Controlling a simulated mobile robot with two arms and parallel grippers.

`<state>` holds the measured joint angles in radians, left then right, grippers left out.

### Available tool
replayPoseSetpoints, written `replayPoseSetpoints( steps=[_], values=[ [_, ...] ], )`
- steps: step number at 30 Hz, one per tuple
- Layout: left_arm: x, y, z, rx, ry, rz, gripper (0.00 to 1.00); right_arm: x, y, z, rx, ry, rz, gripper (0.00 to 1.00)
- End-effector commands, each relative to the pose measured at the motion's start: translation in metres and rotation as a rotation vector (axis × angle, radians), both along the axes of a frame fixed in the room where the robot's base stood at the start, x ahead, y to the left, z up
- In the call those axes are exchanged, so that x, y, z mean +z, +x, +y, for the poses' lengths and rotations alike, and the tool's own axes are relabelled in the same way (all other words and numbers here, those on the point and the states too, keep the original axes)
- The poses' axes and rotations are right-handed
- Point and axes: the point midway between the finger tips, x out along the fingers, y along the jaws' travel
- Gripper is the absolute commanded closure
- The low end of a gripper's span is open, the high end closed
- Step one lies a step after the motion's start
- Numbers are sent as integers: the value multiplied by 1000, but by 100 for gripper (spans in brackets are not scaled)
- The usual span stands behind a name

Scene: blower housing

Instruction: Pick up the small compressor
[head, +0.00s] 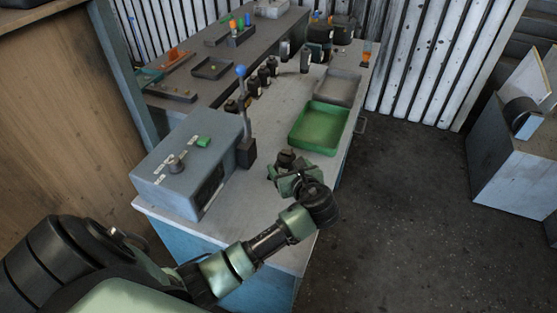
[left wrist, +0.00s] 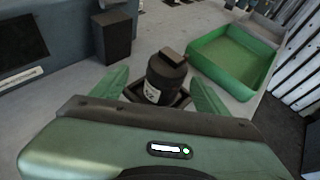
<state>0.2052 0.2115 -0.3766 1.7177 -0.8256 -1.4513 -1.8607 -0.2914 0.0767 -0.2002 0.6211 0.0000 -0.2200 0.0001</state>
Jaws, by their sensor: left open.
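The small compressor (left wrist: 166,78) is a dark cylinder with a pale label and a boxy top, standing upright on the bench. In the head view it (head: 285,158) is partly hidden behind my left gripper (head: 284,176). In the left wrist view my left gripper (left wrist: 160,90) is open, with one green finger on each side of the compressor. The compressor's lower part sits by a dark base or tray between the fingers. I cannot tell whether the fingers touch it. My right gripper is not in view.
A green tray (head: 293,140) and a grey tray (head: 339,87) lie beyond the compressor. A grey control box (head: 188,165) with a green button stands at left, beside a blue-topped post (head: 244,110). Several dark bottle-like parts line the bench's back. Open floor (head: 420,200) lies right.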

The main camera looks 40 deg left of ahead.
Motion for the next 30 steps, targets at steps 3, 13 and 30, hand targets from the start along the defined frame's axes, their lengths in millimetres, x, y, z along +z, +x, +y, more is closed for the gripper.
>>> replayPoseSetpoints(
  steps=[3, 13, 30],
  values=[
    [-5, 6, 1, -16, 41, 19, 25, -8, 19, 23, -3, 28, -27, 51],
    [-14, 27, 25, -17, 47, 23, 25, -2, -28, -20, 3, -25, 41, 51],
    [-34, 55, 53, -17, 43, 21, 25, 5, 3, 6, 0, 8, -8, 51]
  ],
)
